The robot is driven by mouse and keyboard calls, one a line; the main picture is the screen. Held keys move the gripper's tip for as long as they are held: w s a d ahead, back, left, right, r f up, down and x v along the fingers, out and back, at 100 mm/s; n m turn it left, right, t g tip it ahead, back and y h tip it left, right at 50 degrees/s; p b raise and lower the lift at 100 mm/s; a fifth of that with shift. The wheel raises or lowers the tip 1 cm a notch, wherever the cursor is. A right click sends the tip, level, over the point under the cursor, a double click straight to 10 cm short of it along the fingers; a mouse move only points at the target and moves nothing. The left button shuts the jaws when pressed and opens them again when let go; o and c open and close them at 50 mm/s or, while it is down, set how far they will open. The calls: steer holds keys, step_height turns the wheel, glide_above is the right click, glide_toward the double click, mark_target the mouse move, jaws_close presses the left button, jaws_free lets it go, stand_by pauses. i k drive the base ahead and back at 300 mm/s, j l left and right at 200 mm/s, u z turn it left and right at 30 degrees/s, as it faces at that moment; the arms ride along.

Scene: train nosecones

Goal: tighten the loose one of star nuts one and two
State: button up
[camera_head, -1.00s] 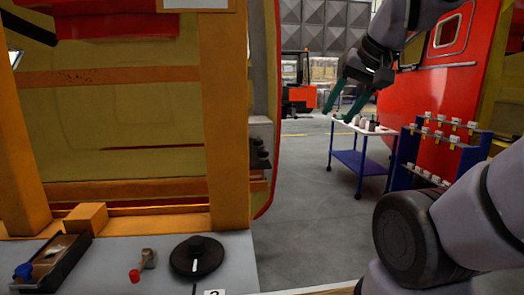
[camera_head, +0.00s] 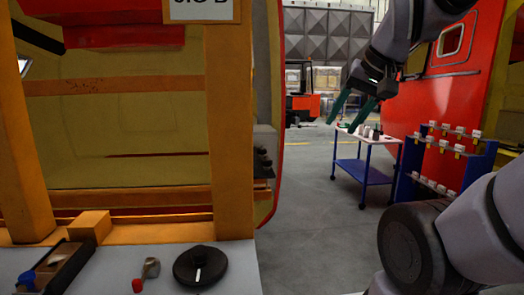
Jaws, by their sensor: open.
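No part is clearly recognisable as star nut one or two. A round black knob or disc with a white mark (camera_head: 200,266) lies on the grey bench top at the lower middle, and I cannot tell whether it is one of them. Small dark fittings (camera_head: 264,160) sit on the side of the yellow frame, too small to make out. My gripper (camera_head: 343,127) is open and empty, with green fingers pointing down and left. It hangs in the air at the upper right, apart from the bench and the frame.
A small red-tipped part (camera_head: 145,274) and a dark tray (camera_head: 55,267) lie on the bench. A blue trolley (camera_head: 365,172) and a blue rack (camera_head: 437,165) stand to the right before a red nosecone (camera_head: 450,100). Open grey floor (camera_head: 315,220) lies between.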

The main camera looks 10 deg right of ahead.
mark_target(267, 165)
steer(key=i+l, duration=0.7)
steer(key=i, duration=0.1)
